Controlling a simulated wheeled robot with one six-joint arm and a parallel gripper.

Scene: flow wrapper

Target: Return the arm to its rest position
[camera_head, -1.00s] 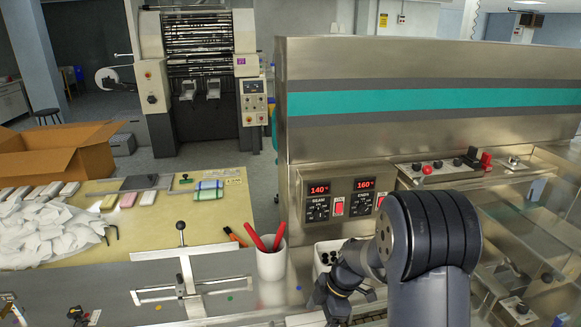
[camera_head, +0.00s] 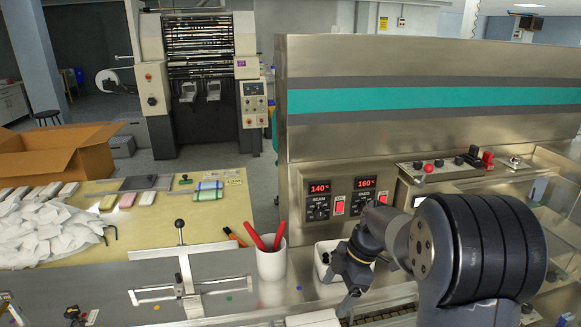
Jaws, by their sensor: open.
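My arm reaches in from the lower right, in front of the steel flow wrapper (camera_head: 420,65). My wrist and forearm cover part of the control area and infeed at the right.
A white cup (camera_head: 271,262) with red-handled tools stands left of my gripper. A metal guide with a T-handle (camera_head: 181,240) stands further left. The panel (camera_head: 338,197) reads 140 and 160. An open cardboard box (camera_head: 60,150) and a pile of white wrappers (camera_head: 45,232) lie at the left.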

